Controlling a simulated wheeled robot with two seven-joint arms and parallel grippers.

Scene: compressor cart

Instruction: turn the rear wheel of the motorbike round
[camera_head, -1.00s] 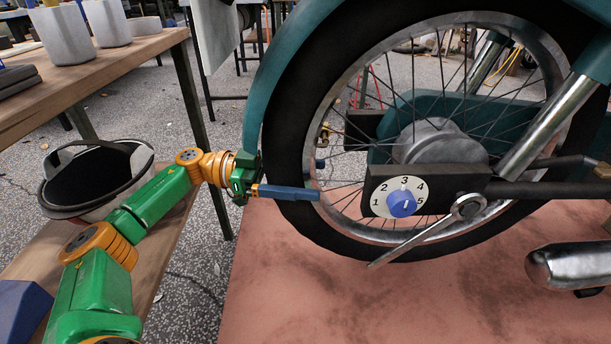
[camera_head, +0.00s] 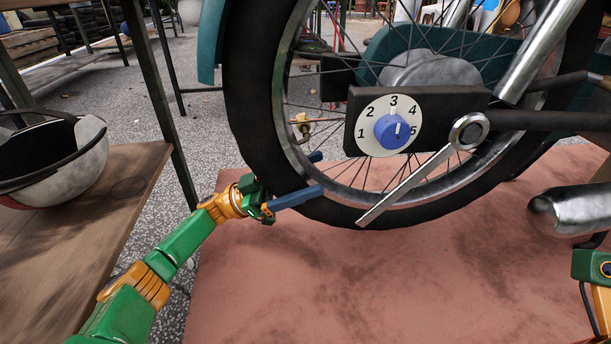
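The rear wheel of the motorbike, a black tyre (camera_head: 252,90) with a silver rim and wire spokes, fills the middle of the head view. My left gripper (camera_head: 318,174) is at the tyre's lower left. One blue finger lies across its near face and the other finger's tip shows past the rim, behind the tyre, so the fingers straddle it. Whether they press on the tyre cannot be seen. Part of my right arm shows at the lower right edge; its fingers are out of view.
A black box with a numbered dial and blue knob (camera_head: 392,132) is beside the wheel, with a silver wrench (camera_head: 410,185) slanting below it. A silver exhaust (camera_head: 567,212) is at right. A helmet (camera_head: 85,165) sits on the wooden bench (camera_head: 50,255) at left. The reddish floor plate (camera_head: 300,290) is clear in front.

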